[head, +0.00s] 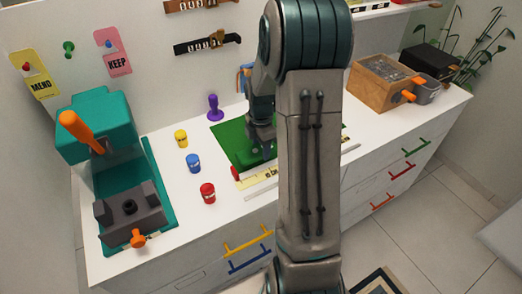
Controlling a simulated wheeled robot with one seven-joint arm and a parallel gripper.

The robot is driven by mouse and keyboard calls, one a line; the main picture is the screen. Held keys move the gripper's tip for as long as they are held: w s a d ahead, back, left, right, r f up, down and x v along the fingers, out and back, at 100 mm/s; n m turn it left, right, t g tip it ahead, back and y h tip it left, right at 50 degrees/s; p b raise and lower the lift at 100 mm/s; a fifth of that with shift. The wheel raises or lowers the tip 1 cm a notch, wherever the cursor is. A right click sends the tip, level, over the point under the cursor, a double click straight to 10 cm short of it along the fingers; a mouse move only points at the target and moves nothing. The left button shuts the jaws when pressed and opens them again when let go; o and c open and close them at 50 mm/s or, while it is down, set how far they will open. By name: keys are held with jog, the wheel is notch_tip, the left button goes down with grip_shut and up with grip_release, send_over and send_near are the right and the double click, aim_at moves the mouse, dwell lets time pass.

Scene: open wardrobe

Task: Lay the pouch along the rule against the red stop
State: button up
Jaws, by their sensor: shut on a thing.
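My gripper (261,137) is low over the green mat (228,134), partly behind my own arm. It is shut on what looks like a green pouch (262,155), which blends with the mat and is mostly hidden. The pale rule (254,181) lies along the mat's front edge, and my arm covers its middle. The red stop (235,173) is at the rule's left end. The pouch seems just behind the rule, to the right of the stop; I cannot tell whether it touches either.
Yellow (181,138), blue (193,163) and red (208,193) small pots stand left of the mat, with a purple stamp (214,107) behind. A teal press (100,125) fills the left end. A wooden box (378,85) stands at the right.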

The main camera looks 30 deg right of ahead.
aim_at(261, 149)
jog(key=shift+f, duration=1.3)
jog(key=shift+f, duration=0.1)
jog(key=shift+f, duration=0.15)
jog(key=o, duration=1)
jog(key=shift+c, duration=0.2)
